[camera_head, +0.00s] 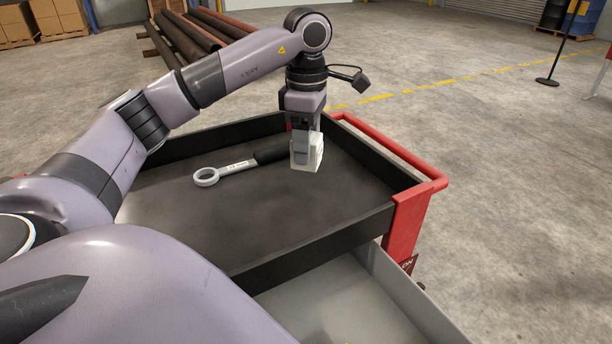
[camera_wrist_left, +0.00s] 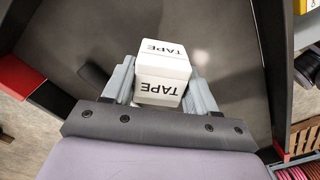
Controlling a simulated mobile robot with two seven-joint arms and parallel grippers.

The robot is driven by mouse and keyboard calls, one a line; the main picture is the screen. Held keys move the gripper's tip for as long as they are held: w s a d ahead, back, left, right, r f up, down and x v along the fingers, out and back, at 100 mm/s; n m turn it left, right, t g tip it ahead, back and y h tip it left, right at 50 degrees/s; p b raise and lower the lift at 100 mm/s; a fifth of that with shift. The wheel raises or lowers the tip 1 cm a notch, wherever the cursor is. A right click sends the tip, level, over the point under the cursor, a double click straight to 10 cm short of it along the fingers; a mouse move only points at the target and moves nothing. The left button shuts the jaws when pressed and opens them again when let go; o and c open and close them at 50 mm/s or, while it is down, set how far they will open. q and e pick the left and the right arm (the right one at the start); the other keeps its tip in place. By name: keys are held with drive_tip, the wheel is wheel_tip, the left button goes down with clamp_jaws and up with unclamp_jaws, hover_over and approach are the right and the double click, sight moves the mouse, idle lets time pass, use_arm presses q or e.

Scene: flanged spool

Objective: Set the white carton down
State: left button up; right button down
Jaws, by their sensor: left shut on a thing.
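The white carton (camera_head: 312,156) is a small box, and in the left wrist view the carton (camera_wrist_left: 163,70) shows the word TAPE on two faces. My left gripper (camera_head: 306,146) points down and is shut on the carton; in the left wrist view its fingers (camera_wrist_left: 160,84) press on both sides of it. The carton is inside the black tray top of the cart (camera_head: 180,210), towards its far right part. I cannot tell whether its underside touches the tray floor. My right gripper is not in view.
A grey ring-ended tool (camera_head: 225,171) with a black handle lies on the tray just left of the carton. Raised black walls and a red handle (camera_head: 400,155) edge the cart. An open grey drawer (camera_head: 340,300) juts out below. The near tray floor is bare.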

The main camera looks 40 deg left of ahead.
sight(307, 168)
use_arm(q)
drive_tip(key=shift+f, duration=3.1)
drive_tip(key=shift+f, duration=0.2)
drive_tip(key=o, duration=1.3)
drive_tip(key=shift+r, duration=0.1)
wheel_tip(307, 168, up, 12)
drive_tip(key=shift+r+p, duration=0.1)
drive_tip(key=shift+p, duration=0.55)
